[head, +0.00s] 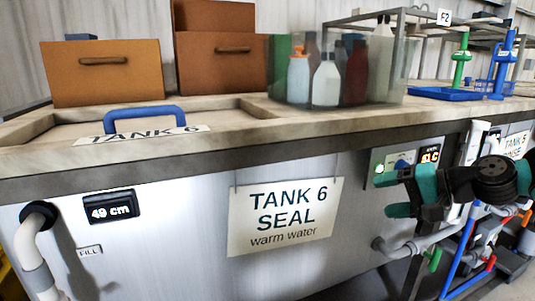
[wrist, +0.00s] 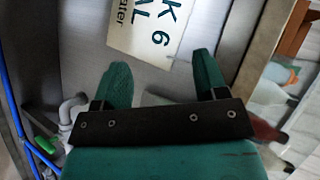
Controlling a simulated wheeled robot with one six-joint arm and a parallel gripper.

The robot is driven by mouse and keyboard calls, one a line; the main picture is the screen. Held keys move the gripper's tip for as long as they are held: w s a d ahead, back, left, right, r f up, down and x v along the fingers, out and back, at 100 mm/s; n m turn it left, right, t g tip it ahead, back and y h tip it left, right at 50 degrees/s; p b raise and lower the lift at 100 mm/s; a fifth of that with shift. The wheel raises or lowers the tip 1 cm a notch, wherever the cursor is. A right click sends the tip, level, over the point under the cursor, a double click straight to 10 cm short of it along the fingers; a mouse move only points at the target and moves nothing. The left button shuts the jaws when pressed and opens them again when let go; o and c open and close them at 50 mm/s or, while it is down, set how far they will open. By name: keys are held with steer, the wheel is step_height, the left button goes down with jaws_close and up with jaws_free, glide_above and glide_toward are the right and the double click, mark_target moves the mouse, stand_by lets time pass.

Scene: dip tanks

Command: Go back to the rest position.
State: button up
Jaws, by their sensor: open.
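My gripper (head: 402,192) is at the right of the head view, in front of the steel side of tank 6 (head: 160,215). Its two green fingers are apart, with nothing between them. In the wrist view my gripper (wrist: 163,75) also shows open and empty, with the tank's side behind it. The "TANK 6 SEAL warm water" sign (head: 285,216) hangs on the tank's front, to the left of my gripper. My gripper partly covers the area by the control panel; whether it touches anything there I cannot tell.
A lid with a blue handle (head: 144,114) covers tank 6. Brown drawer boxes (head: 103,72) and a clear bin of bottles (head: 340,70) stand on the counter. Pipes (head: 470,250) run below my gripper. A display (head: 110,206) reads 49 cm.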

steer(key=s+a+r+n+g+h, duration=0.1)
steer(key=s+a+n+g+h, duration=0.2)
steer(key=s+a+n+g, duration=0.7)
steer(key=s+a+n+t+h, duration=0.2)
steer(key=s+a+n+h, duration=0.1)
steer(key=s, duration=1.3)
step_height(320, 180, up, 15)
steer(key=p, duration=1.5)
steer(key=shift+d+r, duration=0.2)
steer(key=shift+d, duration=0.15)
steer(key=shift+c, duration=0.4)
